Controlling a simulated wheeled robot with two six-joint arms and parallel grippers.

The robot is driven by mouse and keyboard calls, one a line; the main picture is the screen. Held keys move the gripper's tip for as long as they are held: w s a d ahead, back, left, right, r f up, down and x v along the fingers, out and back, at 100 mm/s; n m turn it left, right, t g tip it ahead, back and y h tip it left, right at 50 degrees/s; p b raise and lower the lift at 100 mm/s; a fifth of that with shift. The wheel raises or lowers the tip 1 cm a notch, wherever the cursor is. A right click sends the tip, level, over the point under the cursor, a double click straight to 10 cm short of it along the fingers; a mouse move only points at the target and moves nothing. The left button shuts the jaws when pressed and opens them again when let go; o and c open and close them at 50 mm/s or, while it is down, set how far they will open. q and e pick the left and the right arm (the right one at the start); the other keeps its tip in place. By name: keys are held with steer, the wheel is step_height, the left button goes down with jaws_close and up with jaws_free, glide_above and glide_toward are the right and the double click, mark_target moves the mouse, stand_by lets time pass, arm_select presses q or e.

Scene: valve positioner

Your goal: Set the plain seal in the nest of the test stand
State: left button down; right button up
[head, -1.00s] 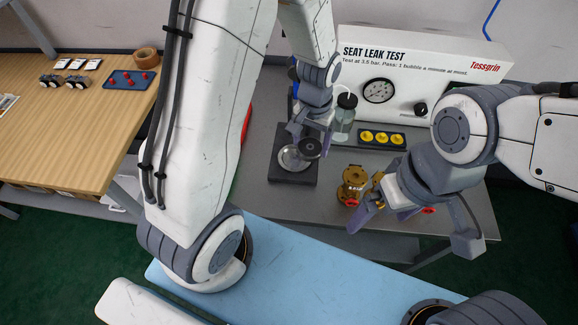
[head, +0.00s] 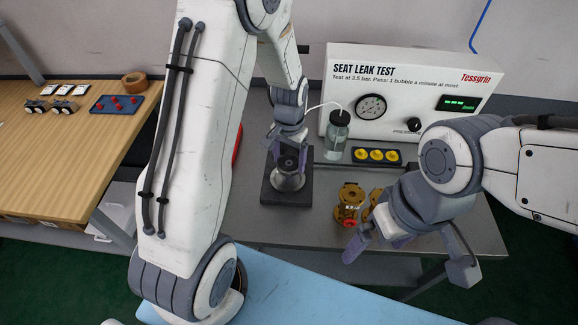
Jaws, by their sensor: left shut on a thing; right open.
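My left gripper (head: 289,158) is above the test stand, fingers pointing down, shut on a dark round disc with a small centre mark, which I take as the plain seal (head: 287,165). The disc is directly over the silver round nest (head: 289,183) on the stand's black base (head: 272,194). It hides the far part of the nest; I cannot tell whether they touch. My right gripper (head: 376,246) is open and empty, in front of the brass valves at the bench's front edge.
Two brass valve bodies (head: 349,203) with red parts stand right of the stand, one partly behind my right gripper. Behind are a tray of yellow parts (head: 376,155), a bottle (head: 337,133) with a tube and the leak-test box (head: 398,65). A wooden table (head: 85,150) is at left.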

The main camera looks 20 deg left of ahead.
mark_target(288, 162)
arm_select(q)
steer(key=shift+w+a+f, duration=0.1)
steer(key=shift+a+f, duration=0.1)
step_height(288, 162, down, 4)
steer(key=shift+r+p, duration=0.1)
steer(key=shift+p, duration=0.3)
steer(key=shift+f+b, duration=0.45)
steer(key=shift+f, duration=0.2)
jaws_free()
steer(key=shift+r, duration=0.1)
